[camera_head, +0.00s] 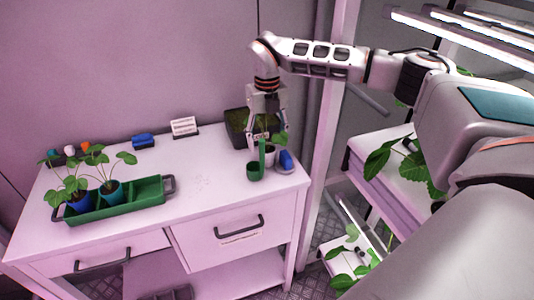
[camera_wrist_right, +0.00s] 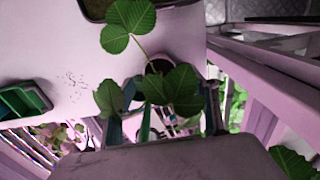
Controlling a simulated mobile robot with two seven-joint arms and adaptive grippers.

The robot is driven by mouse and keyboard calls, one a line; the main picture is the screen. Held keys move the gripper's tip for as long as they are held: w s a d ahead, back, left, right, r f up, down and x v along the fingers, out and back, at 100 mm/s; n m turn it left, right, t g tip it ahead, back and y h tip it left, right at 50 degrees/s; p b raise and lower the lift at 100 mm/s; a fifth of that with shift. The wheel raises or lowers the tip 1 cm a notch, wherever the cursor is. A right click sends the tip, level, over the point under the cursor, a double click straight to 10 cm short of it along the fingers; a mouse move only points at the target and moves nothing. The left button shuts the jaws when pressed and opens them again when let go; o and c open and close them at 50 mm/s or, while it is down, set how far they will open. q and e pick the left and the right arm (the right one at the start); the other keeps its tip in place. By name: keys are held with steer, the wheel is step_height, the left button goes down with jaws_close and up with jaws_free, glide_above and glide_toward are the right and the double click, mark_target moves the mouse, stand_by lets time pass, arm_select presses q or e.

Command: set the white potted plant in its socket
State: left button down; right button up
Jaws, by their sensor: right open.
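The white potted plant (camera_head: 271,154) stands at the right end of the white table, partly hidden by my right gripper and a green cup. In the wrist view its green leaves (camera_wrist_right: 170,85) spread over the pot and hide much of it. My right gripper (camera_head: 266,141) points down over the plant, its open fingers around or beside the leaves; I cannot tell whether they touch the pot. The green tray (camera_head: 151,207) is at the left of the table, with two plants in blue pots (camera_head: 111,190) in its left part and empty room on its right. My left gripper is not in view.
A green cup (camera_head: 255,174) and a blue object (camera_head: 286,160) stand close to the plant. A dark soil tray (camera_head: 235,118) is behind it. A white card (camera_head: 184,126) and a blue item (camera_head: 143,140) lie along the back. The table middle is clear.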

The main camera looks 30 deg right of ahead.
mark_target(267, 148)
step_height(267, 148, down, 4)
steer(key=shift+f+p, duration=0.25)
steer(key=shift+p, duration=0.25)
steer(key=shift+f, duration=0.5)
steer(key=shift+w, duration=0.1)
steer(key=c, duration=0.4)
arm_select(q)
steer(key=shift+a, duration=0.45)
arm_select(e)
steer(key=shift+d, duration=0.1)
steer(key=c, duration=1)
steer(key=shift+r, duration=0.35)
step_height(267, 148, up, 8)
steer(key=shift+r+b, duration=0.15)
steer(key=shift+b, duration=0.3)
steer(key=shift+r, duration=0.55)
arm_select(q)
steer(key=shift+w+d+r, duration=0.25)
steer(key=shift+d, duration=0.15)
